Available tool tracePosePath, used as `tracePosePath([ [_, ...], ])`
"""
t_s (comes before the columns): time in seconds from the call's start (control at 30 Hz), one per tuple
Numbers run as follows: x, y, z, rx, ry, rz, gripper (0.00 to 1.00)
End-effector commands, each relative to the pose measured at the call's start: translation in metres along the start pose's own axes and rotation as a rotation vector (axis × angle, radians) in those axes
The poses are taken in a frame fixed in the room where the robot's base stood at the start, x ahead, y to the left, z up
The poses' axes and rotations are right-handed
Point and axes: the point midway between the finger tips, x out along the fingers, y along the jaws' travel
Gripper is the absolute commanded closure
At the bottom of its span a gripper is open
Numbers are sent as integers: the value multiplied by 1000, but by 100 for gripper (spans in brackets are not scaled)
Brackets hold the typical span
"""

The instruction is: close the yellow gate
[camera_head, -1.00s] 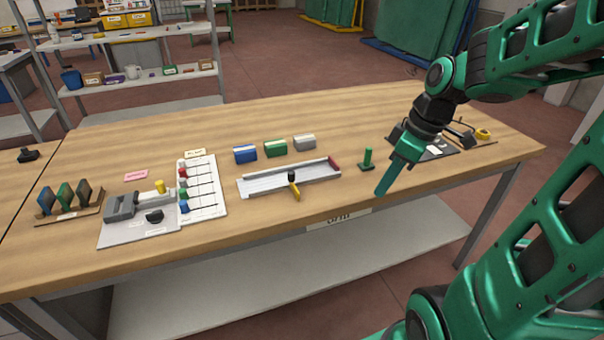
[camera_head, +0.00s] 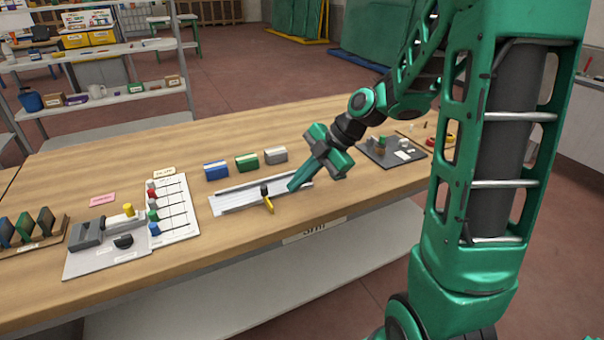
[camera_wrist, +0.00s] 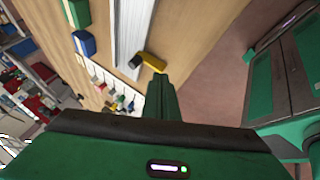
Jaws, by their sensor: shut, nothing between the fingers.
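The yellow gate (camera_head: 268,203) is a short yellow bar on a black pivot at the front edge of the light grey channel (camera_head: 234,201). It sticks out from the channel toward the table's front edge. My gripper (camera_head: 291,188) is shut and empty, its fingers pointing down and left, over the right part of the channel, a little right of the gate. Whether it touches the channel I cannot tell. In the wrist view the gate (camera_wrist: 152,59) lies just beyond my shut fingertips (camera_wrist: 160,78), beside the channel (camera_wrist: 130,40).
Blue (camera_head: 215,170), green (camera_head: 247,162) and grey (camera_head: 276,155) blocks stand behind the channel. A white board with coloured pegs (camera_head: 176,207) and a grey fixture plate (camera_head: 105,255) lie to the left. A dark tray (camera_head: 392,152) lies at the right. The table front by the gate is clear.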

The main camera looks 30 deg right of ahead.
Motion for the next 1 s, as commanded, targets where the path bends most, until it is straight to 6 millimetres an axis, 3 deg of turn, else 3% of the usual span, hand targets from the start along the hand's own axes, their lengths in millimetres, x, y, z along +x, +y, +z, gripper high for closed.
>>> tracePosePath([
  [0.27, 50, 2, 0, 0, 0, -3, 100],
  [0.53, 62, 31, 0, -1, -1, -1, 100],
  [1.0, 65, 36, 0, 0, 0, -1, 100],
])
